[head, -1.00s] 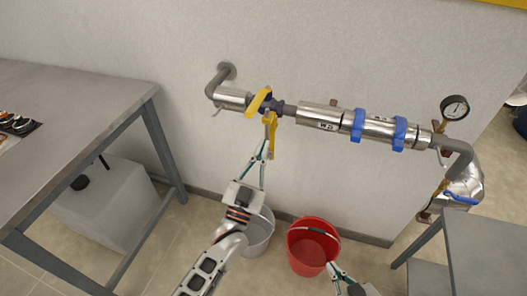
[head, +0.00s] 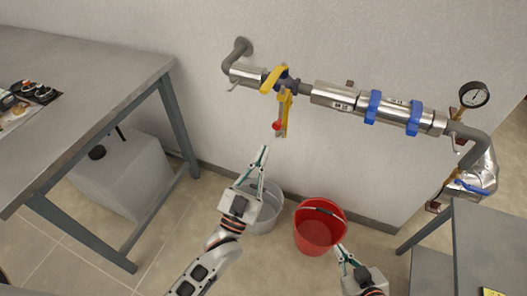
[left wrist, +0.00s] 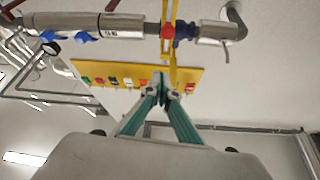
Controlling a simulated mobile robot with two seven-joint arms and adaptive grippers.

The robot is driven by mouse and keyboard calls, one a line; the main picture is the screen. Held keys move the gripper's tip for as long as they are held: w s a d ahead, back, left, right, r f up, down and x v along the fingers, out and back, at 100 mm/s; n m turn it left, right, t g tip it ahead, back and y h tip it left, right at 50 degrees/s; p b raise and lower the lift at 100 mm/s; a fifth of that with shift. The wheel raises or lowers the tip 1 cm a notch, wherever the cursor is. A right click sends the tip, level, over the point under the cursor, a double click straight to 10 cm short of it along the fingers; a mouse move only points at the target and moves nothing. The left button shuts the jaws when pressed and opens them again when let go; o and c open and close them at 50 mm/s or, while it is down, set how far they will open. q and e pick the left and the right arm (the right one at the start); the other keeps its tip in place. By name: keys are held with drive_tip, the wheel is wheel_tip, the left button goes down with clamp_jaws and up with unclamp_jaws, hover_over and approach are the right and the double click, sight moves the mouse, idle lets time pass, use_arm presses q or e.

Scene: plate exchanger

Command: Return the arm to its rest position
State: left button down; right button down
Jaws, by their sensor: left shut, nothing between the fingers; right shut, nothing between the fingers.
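My left gripper (head: 258,160) is shut and empty, in front of the wall and below the pipe. Its fingers also show in the left wrist view (left wrist: 164,85), pointing toward the pipe. My right gripper (head: 343,252) is shut and empty near the red bucket, low in the head view. The steel pipe (head: 333,96) runs along the wall with a yellow valve handle (head: 273,78). A yellow piece with a red part (head: 277,125) hangs below this valve, apart from my left gripper.
A grey table (head: 90,85) stands at left, another (head: 490,235) at right. A grey bucket (head: 262,222) and a red bucket (head: 318,232) stand on the floor. A pressure gauge (head: 474,95) is at the pipe's right end. A yellow board (left wrist: 125,76) shows in the left wrist view.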

idle(0.3)
use_arm(q)
drive_tip(key=s+a+f+g+y, duration=0.2)
drive_tip(key=s+a+f+g, duration=0.1)
drive_tip(key=s+a+f, duration=0.2)
drive_tip(key=s+a+f+n+g+y, duration=0.1)
drive_tip(key=s+a+f+g, duration=0.3)
drive_tip(key=f, duration=0.6)
drive_tip(key=s+a+f+g+y, duration=0.2)
drive_tip(key=s+a+f+g, duration=0.2)
drive_tip(key=s+a+f, duration=0.2)
wheel_tip(320, 180, down, 2)
drive_tip(key=shift+s+a+f+n+y, duration=0.3)
drive_tip(key=shift+s+a+n, duration=0.1)
drive_tip(key=shift+a, duration=0.2)
